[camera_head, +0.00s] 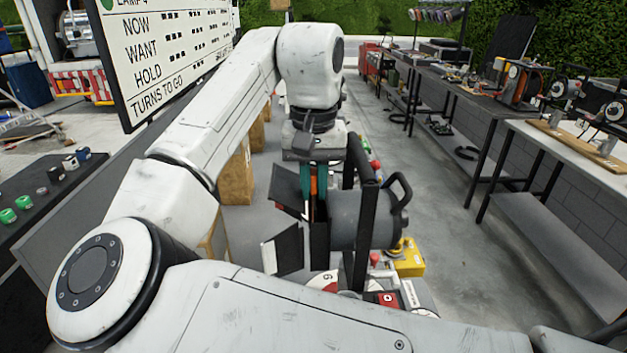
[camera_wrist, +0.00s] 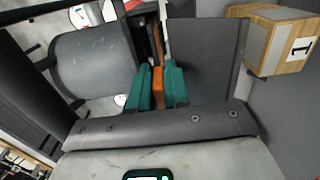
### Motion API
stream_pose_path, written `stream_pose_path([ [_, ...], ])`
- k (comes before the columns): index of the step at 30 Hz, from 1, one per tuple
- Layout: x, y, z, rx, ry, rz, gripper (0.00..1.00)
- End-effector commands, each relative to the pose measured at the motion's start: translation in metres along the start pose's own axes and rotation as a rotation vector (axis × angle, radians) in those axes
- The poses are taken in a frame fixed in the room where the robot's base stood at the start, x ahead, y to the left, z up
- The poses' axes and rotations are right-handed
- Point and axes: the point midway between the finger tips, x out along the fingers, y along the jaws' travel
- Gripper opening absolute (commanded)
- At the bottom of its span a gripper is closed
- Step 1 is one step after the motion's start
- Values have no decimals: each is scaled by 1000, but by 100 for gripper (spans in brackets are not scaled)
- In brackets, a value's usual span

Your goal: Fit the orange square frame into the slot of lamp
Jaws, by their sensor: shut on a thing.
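The lamp (camera_head: 362,218) is a dark grey cylinder with a rear handle and black flaps at its front, below my arm. It also shows in the wrist view (camera_wrist: 92,72), left of the fingers. My gripper (camera_head: 312,178) has teal fingers and points down at the lamp's front. In the wrist view its fingers (camera_wrist: 158,92) are shut on the orange square frame (camera_wrist: 157,80). Only a thin orange edge of the frame shows, between the lamp body and a dark flap (camera_wrist: 207,60). How deep it sits in the slot is hidden.
A black upright bracket (camera_head: 362,225) stands beside the lamp. A sign board (camera_head: 170,50) hangs at upper left. Benches with gear (camera_head: 590,150) line the right. A wooden block marked 1 (camera_wrist: 282,42) stands at upper right in the wrist view. The grey aisle floor (camera_head: 430,180) is clear.

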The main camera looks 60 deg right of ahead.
Motion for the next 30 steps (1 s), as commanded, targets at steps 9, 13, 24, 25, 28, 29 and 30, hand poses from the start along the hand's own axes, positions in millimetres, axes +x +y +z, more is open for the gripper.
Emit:
stream_pose_path([
  [9,9,0,0,0,0,0,0],
  [13,9,0,0,0,0,0,25],
  [24,-11,-1,-1,-2,4,-4,43],
  [25,-16,-1,-1,-3,5,-4,43],
  [28,-37,-2,0,-4,6,-6,46],
  [29,-43,-2,-1,-4,5,-6,46],
  [30,-50,-1,0,-4,4,-5,46],
])
